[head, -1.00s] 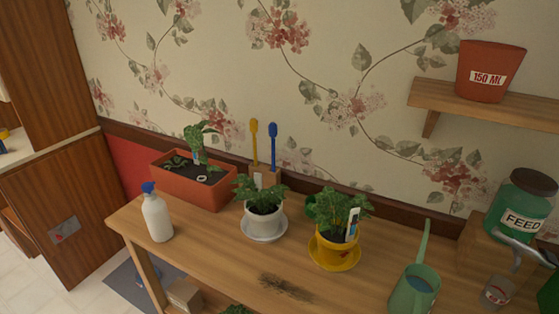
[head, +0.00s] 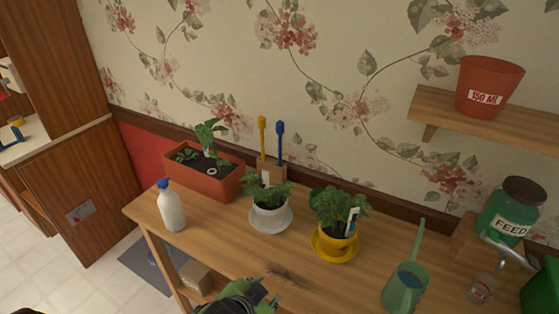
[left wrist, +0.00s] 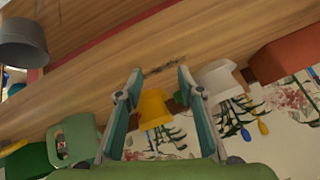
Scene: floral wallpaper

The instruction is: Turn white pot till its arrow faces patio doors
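The white pot (head: 268,217) holds a leafy plant and stands upright on a pale saucer (head: 285,224) on the wooden bench. It also shows in the left wrist view (left wrist: 217,82), tilted by the camera's angle. I cannot make out an arrow on it. My left gripper (head: 269,289) is at the bench's front edge, in front of the white pot and apart from it. In the left wrist view its two fingers (left wrist: 160,73) are spread with nothing held between them. My right gripper is not in view. No patio doors show.
A yellow pot (head: 336,244) on a yellow saucer stands right of the white pot. A terracotta planter (head: 215,186), a spray bottle (head: 172,210) and a tool holder (head: 271,172) are nearby. A green watering can (head: 403,290) stands at the right.

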